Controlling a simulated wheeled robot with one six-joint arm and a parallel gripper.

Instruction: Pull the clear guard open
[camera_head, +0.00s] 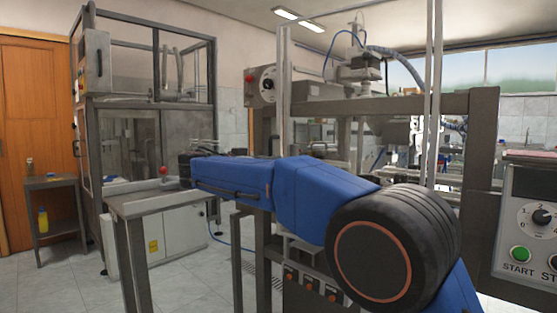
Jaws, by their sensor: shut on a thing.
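My blue arm reaches left across the view, and its dark end with my gripper (186,164) is small and far off, above a grey metal table. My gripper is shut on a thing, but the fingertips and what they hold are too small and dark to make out. Behind it, a tall grey-framed machine cabinet (92,130) has see-through panels; a clear panel (128,143) shows on its front, left of my gripper. I cannot tell whether this panel is the guard, or whether my gripper touches it.
The grey table (150,203) stands under my gripper, with a red knob (163,171) close by. A small side table (50,181) holds bottles at the left. A heavy grey machine frame (480,125) and a START button panel (537,220) stand at the right. Tiled floor at the lower left is open.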

